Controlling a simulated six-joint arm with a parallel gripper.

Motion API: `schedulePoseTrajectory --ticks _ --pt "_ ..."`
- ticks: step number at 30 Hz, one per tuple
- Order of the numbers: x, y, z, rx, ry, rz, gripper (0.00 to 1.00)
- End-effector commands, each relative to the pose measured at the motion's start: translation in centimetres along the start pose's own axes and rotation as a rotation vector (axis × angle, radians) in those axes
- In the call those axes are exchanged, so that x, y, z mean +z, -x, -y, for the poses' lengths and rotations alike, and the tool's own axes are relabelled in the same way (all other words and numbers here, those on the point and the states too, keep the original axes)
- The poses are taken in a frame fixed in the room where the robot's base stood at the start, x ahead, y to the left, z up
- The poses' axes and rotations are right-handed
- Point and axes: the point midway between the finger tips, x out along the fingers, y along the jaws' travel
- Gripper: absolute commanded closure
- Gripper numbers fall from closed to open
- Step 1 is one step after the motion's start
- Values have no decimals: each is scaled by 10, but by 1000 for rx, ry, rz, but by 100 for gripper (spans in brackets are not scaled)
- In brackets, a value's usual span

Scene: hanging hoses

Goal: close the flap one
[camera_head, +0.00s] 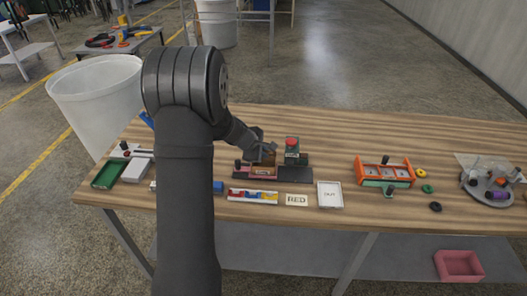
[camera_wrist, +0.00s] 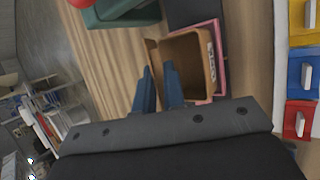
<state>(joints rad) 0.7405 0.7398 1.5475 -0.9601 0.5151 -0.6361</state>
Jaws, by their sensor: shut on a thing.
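A small brown box (camera_head: 263,170) stands in a pink frame near the middle of the wooden table. In the wrist view the brown box (camera_wrist: 190,62) is open, with a label on its right side and the pink frame (camera_wrist: 221,50) around part of it. A thin brown flap (camera_wrist: 153,56) stands out at the box's left edge. My gripper (camera_head: 264,152) is at the box, and in the wrist view my gripper's two blue fingers (camera_wrist: 159,82) are close together at the lower end of the flap. They are shut on the flap; the exact contact is partly hidden.
A green block with a red button (camera_head: 292,146) stands right beside the box. An orange rack (camera_head: 385,172) stands farther right. The table behind is clear.

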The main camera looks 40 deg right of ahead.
Motion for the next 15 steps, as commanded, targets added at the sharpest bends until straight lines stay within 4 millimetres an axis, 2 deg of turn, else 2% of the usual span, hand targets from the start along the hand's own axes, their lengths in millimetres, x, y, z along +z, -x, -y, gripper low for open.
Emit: schedulePoseTrajectory --ticks 15 --pt "0 -1 12 177 -69 0 100"
